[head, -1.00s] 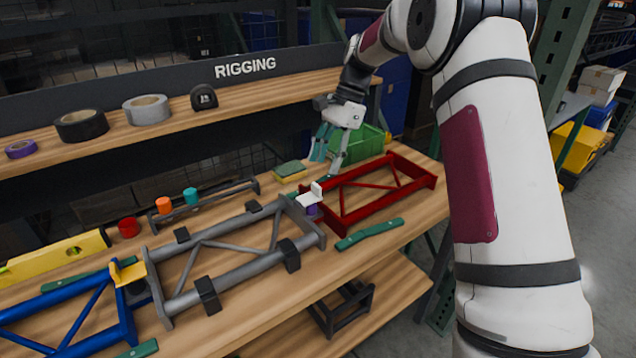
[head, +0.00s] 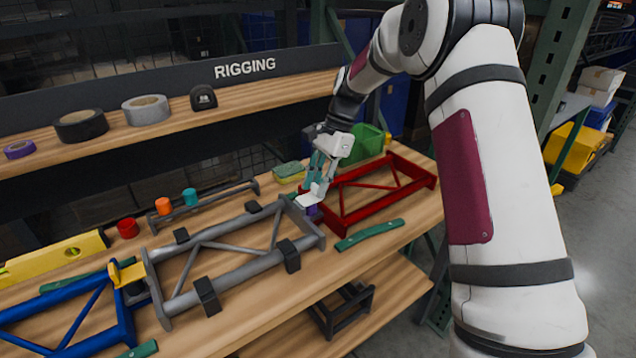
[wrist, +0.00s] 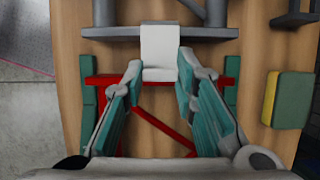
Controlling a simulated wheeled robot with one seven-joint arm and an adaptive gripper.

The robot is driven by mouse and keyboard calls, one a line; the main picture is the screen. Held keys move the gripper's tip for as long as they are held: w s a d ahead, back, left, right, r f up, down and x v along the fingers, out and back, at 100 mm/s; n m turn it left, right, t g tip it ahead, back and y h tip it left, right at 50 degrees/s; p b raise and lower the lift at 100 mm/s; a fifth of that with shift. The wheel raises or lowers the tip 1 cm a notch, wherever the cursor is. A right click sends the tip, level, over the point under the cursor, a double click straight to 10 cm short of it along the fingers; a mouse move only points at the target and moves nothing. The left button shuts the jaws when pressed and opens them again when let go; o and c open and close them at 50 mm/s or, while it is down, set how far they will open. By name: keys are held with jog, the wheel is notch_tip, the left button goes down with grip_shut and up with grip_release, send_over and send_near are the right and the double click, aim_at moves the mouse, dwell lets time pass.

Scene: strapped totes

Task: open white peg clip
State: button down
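In the wrist view the white clip (wrist: 159,42) shows a tall flat plate and a lower ledge. My gripper (head: 318,186) is right over the clip.
A yellow clip (head: 127,272) joins the blue frame (head: 70,318) to the grey frame. A green bin (head: 368,143) and a green-yellow sponge (head: 290,171) lie behind. Green strips (head: 369,235) lie beside the frames. Orange, teal and red caps stand at the back.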

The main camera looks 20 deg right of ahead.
aim_at(305, 199)
jog(key=shift+a+r, duration=0.1)
jog(key=a+r+h+p, duration=0.1)
jog(key=h, duration=0.1)
jog(key=a+t+h+p, duration=0.1)
jog(key=h, duration=0.1)
jog(key=shift+s+r+p, duration=0.3)
jog(key=shift+s+r, duration=0.05)
jog(key=shift+r, duration=0.05)
jog(key=h, duration=0.1)
jog(key=a+t+h+p, duration=0.1)
jog(key=shift+s+a+r+h, duration=0.15)
jog(key=shift+s+r+h, duration=0.05)
jog(key=shift+r+h, duration=0.1)
jog(key=a+h+p, duration=0.1)
jog(key=a+t+h, duration=0.1)
jog(key=h, duration=0.1)
jog(key=shift+s+r+p, duration=0.15)
jog(key=shift+s+p, duration=0.15)
jog(key=shift+p, duration=0.05)
jog(key=shift+s+a+f+t+h+b, duration=0.25)
jog(key=shift+a+f+t+h+b, duration=0.45)
jog(key=shift+h, duration=1.05)
jog(key=shift+s+a+f+t+h+b, duration=0.1)
jog(key=shift+s+a+f+t+h, duration=0.15)
jog(key=shift+a+t+h, duration=0.95)
jog(key=shift+s+a+f+g+h+b, duration=0.1)
jog(key=shift+s+a+f+h+b, duration=0.3)
jog(key=shift+h, duration=1.85)
jog(key=shift+w+a, duration=0.1)
jog(key=shift+a, duration=0.05)
